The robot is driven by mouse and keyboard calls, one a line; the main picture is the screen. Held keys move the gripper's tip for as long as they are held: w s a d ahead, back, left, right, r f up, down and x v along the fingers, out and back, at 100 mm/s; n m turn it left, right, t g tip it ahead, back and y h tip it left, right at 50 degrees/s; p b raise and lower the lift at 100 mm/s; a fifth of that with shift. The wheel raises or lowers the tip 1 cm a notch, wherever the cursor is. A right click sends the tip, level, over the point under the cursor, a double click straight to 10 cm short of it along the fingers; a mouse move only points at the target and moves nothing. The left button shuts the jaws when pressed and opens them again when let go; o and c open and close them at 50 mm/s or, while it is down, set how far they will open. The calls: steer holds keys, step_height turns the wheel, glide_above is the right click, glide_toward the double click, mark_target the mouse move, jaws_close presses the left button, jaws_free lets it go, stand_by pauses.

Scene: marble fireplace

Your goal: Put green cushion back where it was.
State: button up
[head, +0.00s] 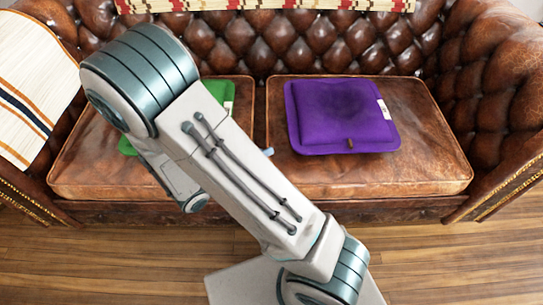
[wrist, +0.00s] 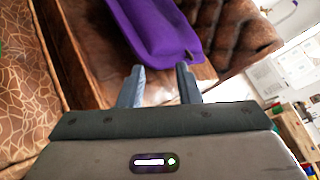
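The green cushion (head: 220,92) lies on the left seat of the brown leather sofa. My arm hides most of it in the head view; only green edges show on either side. The fingertips point toward the sofa, just short of the purple cushion in that picture. Whether they touch anything I cannot tell.
A purple cushion (head: 345,117) with a white tag lies on the right seat (head: 430,150); it also shows in the wrist view (wrist: 160,28). A striped throw (head: 35,85) hangs over the left armrest. The tufted backrest (head: 300,45) stands behind. Wooden floor (head: 450,260) is clear in front.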

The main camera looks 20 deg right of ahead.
steer(key=s+d+r+m+g+y, duration=0.4)
steer(key=s+m+g+y, duration=0.35)
steer(key=m, duration=0.95)
steer(key=s+a+r+m+t+y, duration=0.2)
steer(key=r+m+y, duration=0.5)
steer(key=m, duration=0.7)
steer(key=shift+s+a+r+t, duration=0.15)
steer(key=shift+s+a+t, duration=0.25)
steer(key=shift+a, duration=0.6)
steer(key=shift+w, duration=0.1)
